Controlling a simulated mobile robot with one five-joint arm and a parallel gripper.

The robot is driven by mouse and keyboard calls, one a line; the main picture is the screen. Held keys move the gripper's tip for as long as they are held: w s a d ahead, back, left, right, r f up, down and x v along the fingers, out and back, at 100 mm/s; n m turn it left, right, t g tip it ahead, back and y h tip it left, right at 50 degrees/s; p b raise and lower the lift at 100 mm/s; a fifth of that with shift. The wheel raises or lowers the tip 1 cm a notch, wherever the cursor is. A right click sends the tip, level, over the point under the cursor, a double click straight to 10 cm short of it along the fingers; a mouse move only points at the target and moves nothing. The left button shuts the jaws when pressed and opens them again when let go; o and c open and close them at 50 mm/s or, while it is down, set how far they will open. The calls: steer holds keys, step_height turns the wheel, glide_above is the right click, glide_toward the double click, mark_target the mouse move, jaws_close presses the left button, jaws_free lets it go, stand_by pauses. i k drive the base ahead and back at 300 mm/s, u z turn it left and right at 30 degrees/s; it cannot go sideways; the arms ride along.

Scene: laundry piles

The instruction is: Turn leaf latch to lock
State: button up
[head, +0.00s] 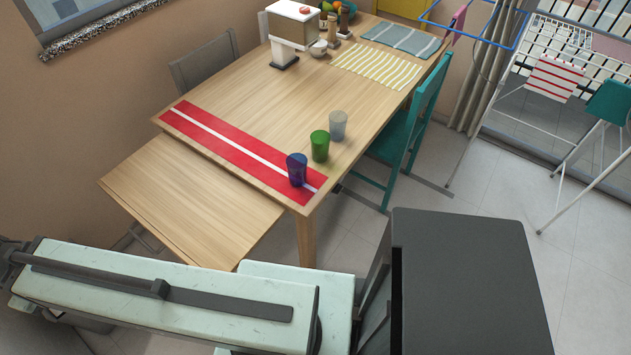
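The wooden table (272,113) runs from the near middle to the far upper right. A wooden leaf (190,198) extends from its near end, lying flat and seeming a little lower than the tabletop. I cannot make out a leaf latch; the underside of the table and leaf is hidden from this view. My arm crosses the lower left, in front of the leaf's near edge. My gripper's fingers do not show.
A red runner (225,146) lies on the table's near end. Blue (297,172), green (320,147) and grey (338,125) cups stand near the right edge. A teal chair (408,132) is at the right side.

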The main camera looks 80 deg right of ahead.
mark_target(337, 189)
steer(key=u, duration=0.25)
steer(key=k, duration=1.15)
steer(key=z, duration=4.8)
steer(key=i, duration=0.55)
steer(key=u, duration=1.15)
